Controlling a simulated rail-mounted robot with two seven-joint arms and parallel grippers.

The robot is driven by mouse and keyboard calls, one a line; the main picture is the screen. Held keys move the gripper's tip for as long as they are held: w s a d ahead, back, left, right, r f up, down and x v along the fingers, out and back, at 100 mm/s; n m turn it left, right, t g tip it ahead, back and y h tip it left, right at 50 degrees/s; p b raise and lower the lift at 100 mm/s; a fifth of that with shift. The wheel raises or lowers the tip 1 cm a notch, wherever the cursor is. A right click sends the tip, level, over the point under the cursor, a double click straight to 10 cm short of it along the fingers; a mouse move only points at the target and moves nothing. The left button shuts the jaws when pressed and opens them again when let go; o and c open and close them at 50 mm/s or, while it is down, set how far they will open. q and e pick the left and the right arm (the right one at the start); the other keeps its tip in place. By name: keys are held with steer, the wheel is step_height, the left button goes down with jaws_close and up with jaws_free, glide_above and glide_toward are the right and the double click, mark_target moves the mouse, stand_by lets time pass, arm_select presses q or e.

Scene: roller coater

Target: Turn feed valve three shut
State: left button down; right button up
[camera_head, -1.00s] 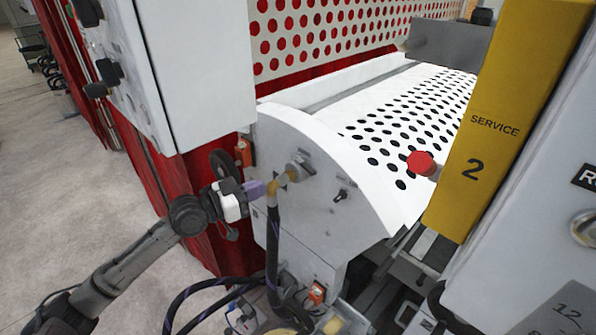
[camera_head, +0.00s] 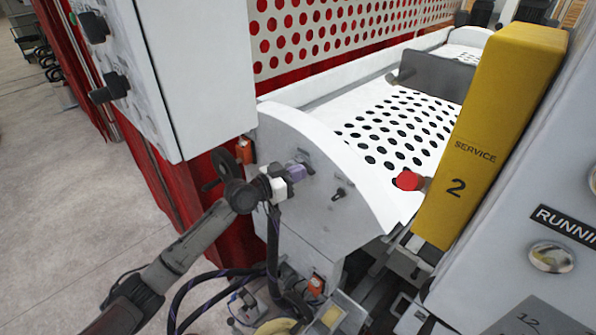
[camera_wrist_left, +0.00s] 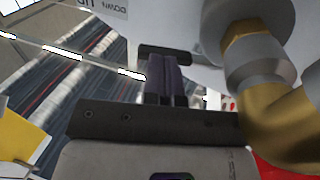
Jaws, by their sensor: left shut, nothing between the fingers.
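My left gripper (camera_head: 300,171) is shut and empty. A small black switch (camera_head: 339,194) is on the panel to the right. I cannot read a label for feed valve three. My right gripper is not in view.
A black hose (camera_head: 273,245) drops beside the panel to cables near the floor. A white cabinet with black knobs (camera_head: 108,88) stands at the left. The yellow service post (camera_head: 487,145) and a red button (camera_head: 407,180) are at the right.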

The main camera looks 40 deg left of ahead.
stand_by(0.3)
arm_select(q)
steer(key=shift+w+d+b, duration=0.6)
steer(key=shift+w+b, duration=0.1)
steer(key=shift+b, duration=0.1)
steer(key=shift+s, duration=0.1)
